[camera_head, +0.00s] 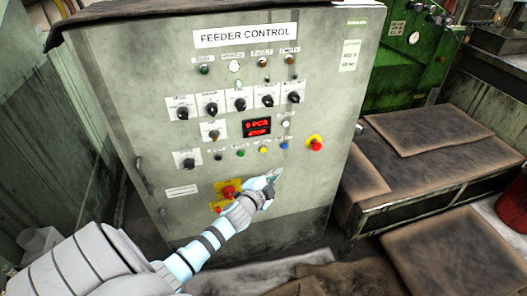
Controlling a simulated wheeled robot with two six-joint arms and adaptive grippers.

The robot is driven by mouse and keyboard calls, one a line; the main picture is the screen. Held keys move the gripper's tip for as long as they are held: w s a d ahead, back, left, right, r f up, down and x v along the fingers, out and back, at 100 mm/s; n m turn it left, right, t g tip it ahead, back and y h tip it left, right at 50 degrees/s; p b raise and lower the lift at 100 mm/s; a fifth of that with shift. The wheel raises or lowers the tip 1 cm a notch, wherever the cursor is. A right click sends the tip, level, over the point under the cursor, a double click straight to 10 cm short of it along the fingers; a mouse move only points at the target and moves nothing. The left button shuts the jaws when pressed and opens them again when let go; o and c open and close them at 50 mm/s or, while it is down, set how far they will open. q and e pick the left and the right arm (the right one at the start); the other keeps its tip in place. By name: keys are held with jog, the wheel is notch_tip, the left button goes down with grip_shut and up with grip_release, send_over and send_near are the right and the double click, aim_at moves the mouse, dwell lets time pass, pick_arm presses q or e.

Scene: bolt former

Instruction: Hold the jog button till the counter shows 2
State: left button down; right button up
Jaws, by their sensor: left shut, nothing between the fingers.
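The grey feeder control cabinet (120,60) fills the middle of the head view. Its red counter display (257,127) seems to read "9 PCS", with a second line that looks like "STOP"; the first digit is hard to be sure of. Below it is a row of small buttons: black (218,157), green (240,152), yellow (263,150) and blue (284,146). Their labels are too small to read, so I cannot tell which is jog. My left gripper (276,176) is shut and empty, below the yellow and blue buttons and apart from them. My right gripper is not in view.
A red emergency button (315,142) sits right of the row. A red rotary switch on a yellow plate (226,188) is close left of my gripper. Several dark knobs and lamps fill the upper panel. Benches with brown mats (440,128) stand at the right.

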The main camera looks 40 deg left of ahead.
aim_at(263, 150)
pick_arm(q)
jog(key=w+a+b, duration=0.3)
jog(key=w+a, duration=0.2)
jog(key=a, duration=0.2)
jog(key=shift+s, duration=0.1)
dwell(1.4)
jog(key=shift+w+a+b, duration=0.3)
jog(key=shift+a+b, duration=0.1)
jog(key=shift+b, duration=0.6)
